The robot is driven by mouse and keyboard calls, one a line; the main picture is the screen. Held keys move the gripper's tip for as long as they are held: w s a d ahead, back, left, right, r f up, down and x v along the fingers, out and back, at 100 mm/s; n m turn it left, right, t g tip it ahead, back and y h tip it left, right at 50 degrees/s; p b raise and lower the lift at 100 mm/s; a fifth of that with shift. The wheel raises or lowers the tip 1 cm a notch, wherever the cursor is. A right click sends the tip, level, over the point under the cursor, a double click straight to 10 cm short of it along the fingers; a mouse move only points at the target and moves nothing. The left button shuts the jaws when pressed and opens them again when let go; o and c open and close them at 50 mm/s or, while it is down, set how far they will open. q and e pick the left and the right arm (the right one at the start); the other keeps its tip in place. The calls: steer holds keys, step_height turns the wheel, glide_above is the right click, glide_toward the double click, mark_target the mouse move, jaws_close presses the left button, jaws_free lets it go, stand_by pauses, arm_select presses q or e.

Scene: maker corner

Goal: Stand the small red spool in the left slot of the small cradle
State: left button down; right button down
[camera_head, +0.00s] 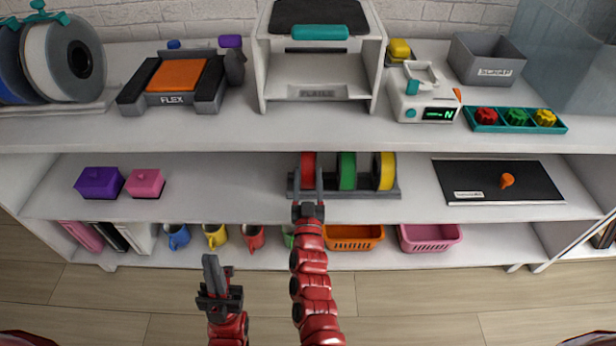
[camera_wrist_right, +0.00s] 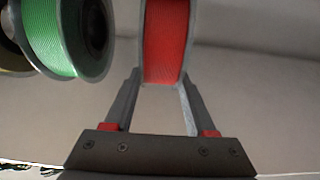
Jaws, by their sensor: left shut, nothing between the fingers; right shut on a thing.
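The small red spool (camera_head: 308,160) is upright at the left end of the small dark grey cradle (camera_head: 362,194) on the middle shelf. A green spool (camera_head: 347,171) and a yellow spool (camera_head: 384,171) stand in the cradle to its right. My right gripper (camera_head: 308,174) is shut on the red spool, one finger on each side. In the right wrist view the red spool (camera_wrist_right: 166,42) is between the fingers, with the green spool (camera_wrist_right: 68,35) beside it. The red spool's lower part is hidden, so I cannot tell whether it rests in the left slot. My left gripper (camera_head: 211,262) is shut and empty, in front of the shelves.
Purple (camera_head: 98,183) and pink (camera_head: 145,183) boxes sit left on the middle shelf. A black mat (camera_head: 480,185) with an orange knob lies right. The upper shelf board (camera_head: 230,133) overhangs behind. Mugs and baskets (camera_head: 354,236) stand below.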

steer(key=shift+r, duration=0.1)
steer(key=shift+c, duration=0.7)
jaws_free()
